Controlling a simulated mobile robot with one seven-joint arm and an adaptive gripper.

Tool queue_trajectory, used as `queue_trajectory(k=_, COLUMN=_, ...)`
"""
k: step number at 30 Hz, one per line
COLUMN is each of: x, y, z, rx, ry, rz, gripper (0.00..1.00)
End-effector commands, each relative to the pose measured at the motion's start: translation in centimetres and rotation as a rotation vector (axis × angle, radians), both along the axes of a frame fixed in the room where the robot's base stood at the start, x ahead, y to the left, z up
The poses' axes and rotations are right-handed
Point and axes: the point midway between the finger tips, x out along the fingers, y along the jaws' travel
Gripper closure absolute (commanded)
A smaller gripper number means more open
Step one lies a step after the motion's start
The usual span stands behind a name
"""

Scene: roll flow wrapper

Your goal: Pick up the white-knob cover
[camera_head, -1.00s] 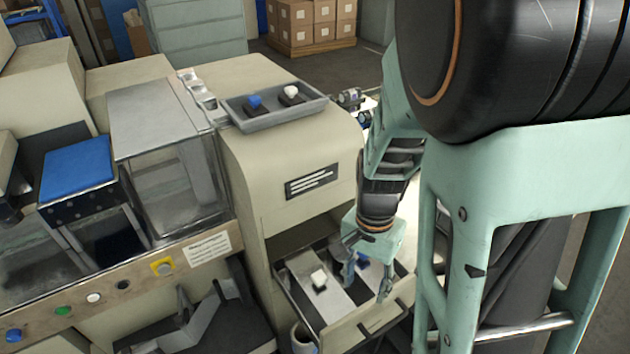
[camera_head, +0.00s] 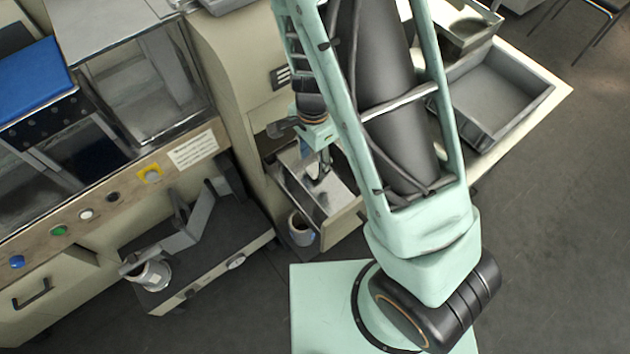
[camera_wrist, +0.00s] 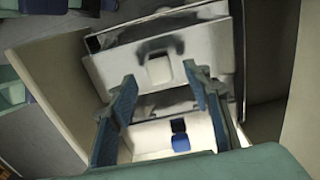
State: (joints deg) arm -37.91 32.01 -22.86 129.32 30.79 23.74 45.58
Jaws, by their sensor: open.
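The white-knob cover is a flat metal plate (camera_wrist: 205,52) with a pale square knob (camera_wrist: 159,70), upper middle in the wrist view. It lies in an open drawer (camera_head: 343,224) of the beige machine. My gripper (camera_wrist: 158,74) is open above it; in the picture its blue-grey fingertips stand on either side of the knob, and no contact shows. A blue knob (camera_wrist: 180,141) on another pale plate shows nearer the wrist, between the fingers' lower parts. In the head view my gripper (camera_head: 323,167) is inside the drawer opening, and the white knob cannot be made out there.
Drawer walls enclose the plates closely. A cup (camera_head: 301,229) stands left of the drawer, and a dark lower platform (camera_head: 205,255) lies further left. A grey tray (camera_head: 500,95) rests on the surface at right.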

Motion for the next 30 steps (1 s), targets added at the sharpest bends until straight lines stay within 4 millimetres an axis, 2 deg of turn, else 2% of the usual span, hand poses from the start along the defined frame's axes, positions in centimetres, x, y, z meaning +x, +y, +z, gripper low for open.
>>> queue_trajectory(k=6, x=-0.1, y=-0.4, z=-3.4, rx=-0.002, ry=0.003, rz=-0.003, gripper=0.55)
queue_trajectory(k=9, x=0.0, y=-0.3, z=-4.2, rx=0.0, ry=0.002, rz=-0.001, gripper=0.55)
queue_trajectory(k=17, x=0.0, y=-0.3, z=-4.5, rx=0.0, ry=0.0, rz=0.0, gripper=0.55)
queue_trajectory(k=30, x=0.0, y=-0.3, z=-4.5, rx=-0.001, ry=0.001, rz=0.0, gripper=1.0)
